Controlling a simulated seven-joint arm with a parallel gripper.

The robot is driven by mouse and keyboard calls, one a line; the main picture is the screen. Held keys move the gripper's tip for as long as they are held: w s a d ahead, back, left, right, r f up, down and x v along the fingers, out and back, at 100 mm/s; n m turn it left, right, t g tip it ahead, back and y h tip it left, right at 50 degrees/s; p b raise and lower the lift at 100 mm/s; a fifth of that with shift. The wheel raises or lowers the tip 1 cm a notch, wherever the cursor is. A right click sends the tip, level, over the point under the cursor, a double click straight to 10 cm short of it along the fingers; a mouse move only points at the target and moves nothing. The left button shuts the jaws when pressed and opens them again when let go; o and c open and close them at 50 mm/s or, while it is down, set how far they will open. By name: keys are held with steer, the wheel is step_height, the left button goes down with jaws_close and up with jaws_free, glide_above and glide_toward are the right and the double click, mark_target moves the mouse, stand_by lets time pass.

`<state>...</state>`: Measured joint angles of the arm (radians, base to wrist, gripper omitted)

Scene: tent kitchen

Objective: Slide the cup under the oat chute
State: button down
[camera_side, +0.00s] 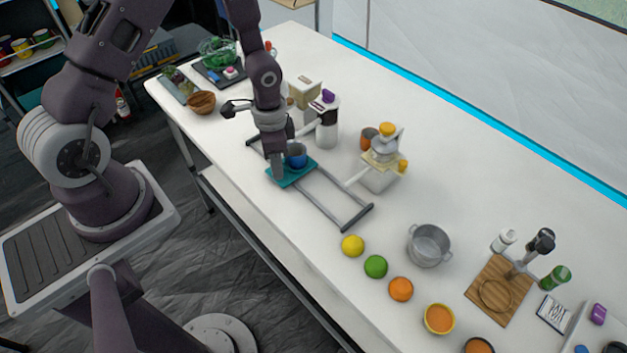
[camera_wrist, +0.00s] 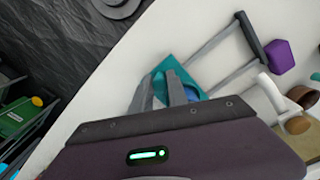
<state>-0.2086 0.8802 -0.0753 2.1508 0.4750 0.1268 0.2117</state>
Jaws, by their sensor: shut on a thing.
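A blue cup (camera_side: 297,156) stands on a teal sliding tray (camera_side: 303,176), which sits on grey rails (camera_side: 338,208). My gripper (camera_side: 279,172) is down at the tray, close beside the cup. In the wrist view my gripper (camera_wrist: 159,86) has teal between its fingers, and the blue cup (camera_wrist: 191,92) shows just right of them, partly hidden. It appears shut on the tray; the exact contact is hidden. Along the rails stand a white dispenser with a purple top (camera_side: 327,130) and a cream one with a yellow top (camera_side: 383,172). I cannot tell which is the oat chute.
A yellow ball (camera_side: 352,246), a green one (camera_side: 375,266) and a grey pot (camera_side: 429,245) stand beyond the rails' right end. A wooden bowl (camera_side: 201,103) is to the left. The rails right of the tray look clear.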

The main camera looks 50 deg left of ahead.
steer(key=shift+a, duration=4.95)
steer(key=c, duration=1.3)
jaws_free()
step_height(320, 180, up, 7)
